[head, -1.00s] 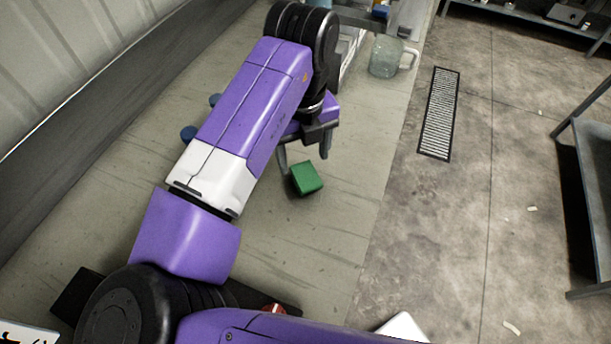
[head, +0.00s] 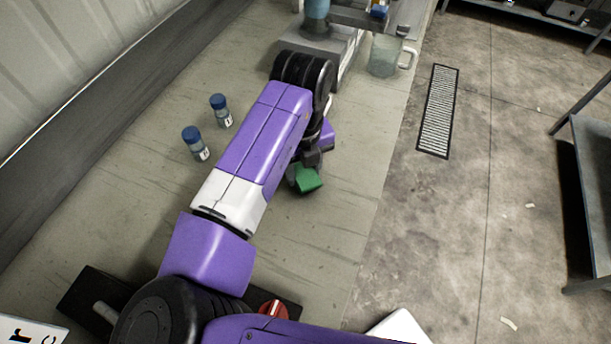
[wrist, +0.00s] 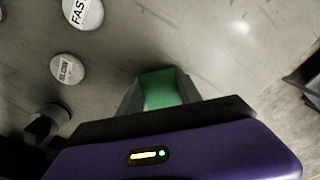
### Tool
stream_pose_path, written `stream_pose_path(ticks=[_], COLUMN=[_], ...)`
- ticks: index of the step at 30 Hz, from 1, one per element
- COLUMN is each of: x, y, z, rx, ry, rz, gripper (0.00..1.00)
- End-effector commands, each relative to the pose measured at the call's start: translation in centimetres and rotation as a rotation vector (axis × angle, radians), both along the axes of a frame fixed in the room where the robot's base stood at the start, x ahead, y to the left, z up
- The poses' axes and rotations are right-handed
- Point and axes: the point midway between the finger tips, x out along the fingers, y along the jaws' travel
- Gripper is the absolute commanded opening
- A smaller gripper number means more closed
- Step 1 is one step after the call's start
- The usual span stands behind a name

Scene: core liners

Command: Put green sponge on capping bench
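The green sponge (head: 308,180) is a small block low over or on the grey-beige bench top (head: 330,240), which I cannot tell apart here. My gripper (head: 304,174) is down at it, partly hidden behind my arm. In the wrist view the sponge (wrist: 160,88) sits between the two dark fingers of my gripper (wrist: 160,94), with no clear gap on either side. No label shows which surface is the capping bench. A grey metal bench or shelf (head: 592,150) stands across the floor at the right.
Two blue-capped bottles (head: 220,111) (head: 195,144) stand left of my arm. A clear jug (head: 385,56) and a metal apparatus (head: 320,45) stand at the far end. White discs marked FAST (wrist: 83,12) and SLOW (wrist: 68,69) show in the wrist view. The concrete floor (head: 480,220) is mostly open.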

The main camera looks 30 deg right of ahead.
Motion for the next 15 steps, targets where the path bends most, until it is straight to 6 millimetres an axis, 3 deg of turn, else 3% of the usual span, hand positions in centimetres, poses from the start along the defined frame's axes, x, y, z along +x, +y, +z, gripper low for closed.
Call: stream_pose_path(ticks=[1, 3, 5, 15], x=[0.00, 0.00, 0.01, 0.06], y=[0.00, 0.00, 0.00, -0.03], z=[0.01, 0.02, 0.02, 0.77], rx=[0.000, 0.000, 0.000, 0.000], ry=[0.000, 0.000, 0.000, -0.002], rz=[0.000, 0.000, 0.000, -0.001], gripper=[0.16, 0.04, 0.00, 0.00])
